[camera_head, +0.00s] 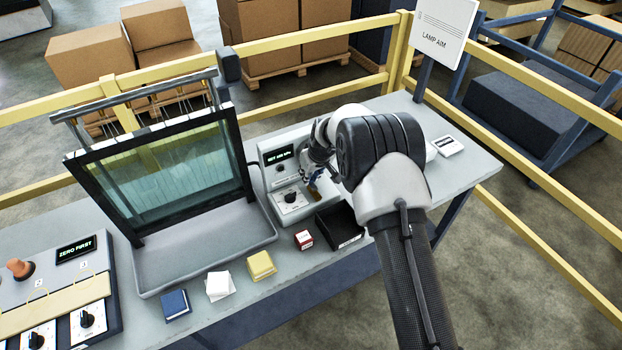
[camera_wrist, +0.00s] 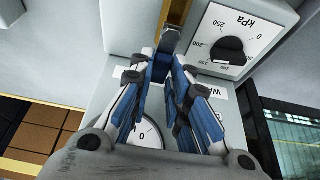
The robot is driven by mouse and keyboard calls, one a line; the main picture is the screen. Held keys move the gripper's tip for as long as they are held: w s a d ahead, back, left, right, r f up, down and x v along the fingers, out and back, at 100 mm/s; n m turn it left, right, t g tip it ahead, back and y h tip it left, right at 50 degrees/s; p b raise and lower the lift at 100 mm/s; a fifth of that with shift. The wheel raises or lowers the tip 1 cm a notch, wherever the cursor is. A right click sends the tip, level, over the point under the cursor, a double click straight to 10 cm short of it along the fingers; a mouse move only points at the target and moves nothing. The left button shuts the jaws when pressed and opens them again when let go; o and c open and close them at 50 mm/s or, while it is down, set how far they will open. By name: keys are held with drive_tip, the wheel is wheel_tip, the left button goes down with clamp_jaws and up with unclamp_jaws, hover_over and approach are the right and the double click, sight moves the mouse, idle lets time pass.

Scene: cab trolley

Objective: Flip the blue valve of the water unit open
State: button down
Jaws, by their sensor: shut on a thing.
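The water unit (camera_head: 272,158) is a grey box with a lit display and a dial, to the right of the glass tank in the head view. In the wrist view its white kPa dial plate (camera_wrist: 232,42) with a black knob is at the upper right. The blue valve (camera_wrist: 171,36) shows as a small blue piece by a brass-coloured pipe (camera_wrist: 165,12). My gripper (camera_wrist: 168,66) is shut on the valve, its blue-padded fingers hiding most of it. In the head view my gripper (camera_head: 313,174) is at the unit's right side, partly behind my wrist.
A glass tank (camera_head: 165,165) stands in a grey tray left of the unit. A black bin (camera_head: 338,226) and a small red box (camera_head: 304,239) are in front. Yellow rails (camera_head: 300,38) run behind the table.

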idle(0.3)
drive_tip(key=c, duration=1.5)
unclamp_jaws()
drive_tip(key=shift+r, duration=0.1)
drive_tip(key=v, duration=1.1)
drive_tip(key=shift+s+d+r, duration=0.1)
drive_tip(key=shift+r, duration=0.3)
